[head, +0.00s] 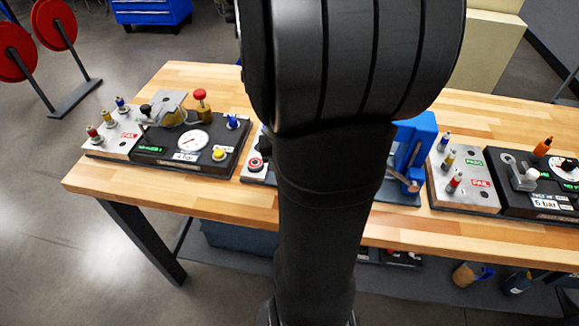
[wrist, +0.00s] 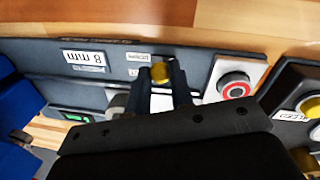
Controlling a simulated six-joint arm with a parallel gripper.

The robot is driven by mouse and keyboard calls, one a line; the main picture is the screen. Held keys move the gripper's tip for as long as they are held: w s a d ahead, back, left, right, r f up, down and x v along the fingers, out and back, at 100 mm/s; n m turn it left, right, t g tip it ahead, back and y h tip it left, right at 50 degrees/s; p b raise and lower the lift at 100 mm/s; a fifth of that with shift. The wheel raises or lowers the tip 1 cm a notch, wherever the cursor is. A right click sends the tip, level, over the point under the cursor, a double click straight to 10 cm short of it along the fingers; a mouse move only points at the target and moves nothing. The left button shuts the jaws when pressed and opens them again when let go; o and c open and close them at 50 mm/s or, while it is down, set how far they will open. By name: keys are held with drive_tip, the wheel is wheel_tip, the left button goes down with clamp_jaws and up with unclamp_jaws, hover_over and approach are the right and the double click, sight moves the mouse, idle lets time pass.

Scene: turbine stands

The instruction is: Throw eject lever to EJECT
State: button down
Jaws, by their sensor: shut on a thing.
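In the wrist view, a yellow knob (wrist: 160,73) sits between the tips of my gripper (wrist: 161,80), which is shut on it. It looks like the end of the eject lever, but the lever's shaft and setting are hidden. The knob is at the dark front panel (wrist: 108,72) of the middle stand, beside a small white label whose text I cannot read. A larger label (wrist: 86,58) reads "8 mm". In the head view, my arm covers the gripper and most of this stand; its blue part (head: 412,150) shows at the right.
In the head view, another stand (head: 190,141) with knobs and a gauge is at left, and one (head: 465,180) at right. The wooden bench's (head: 235,208) front strip is clear.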

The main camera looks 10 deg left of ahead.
drive_tip(key=shift+w, duration=0.1)
drive_tip(key=w+g, duration=0.1)
drive_tip(key=g, duration=0.2)
drive_tip(key=w+g, duration=0.1)
drive_tip(key=g, duration=0.1)
drive_tip(key=shift+w+r, duration=0.1)
drive_tip(key=shift+w, duration=0.2)
drive_tip(key=shift+w+f+n+g, duration=0.2)
drive_tip(key=shift+w+g, duration=0.4)
drive_tip(key=shift+g, duration=0.6)
drive_tip(key=shift+w+f+n+g, duration=0.2)
drive_tip(key=shift+w+g, duration=0.4)
drive_tip(key=shift+g, duration=0.6)
drive_tip(key=c, duration=1.3)
unclamp_jaws()
drive_tip(key=shift+o, duration=0.2)
drive_tip(key=shift+w, duration=0.1)
drive_tip(key=v, duration=0.7)
drive_tip(key=shift+w+r, duration=0.1)
drive_tip(key=shift+w, duration=0.1)
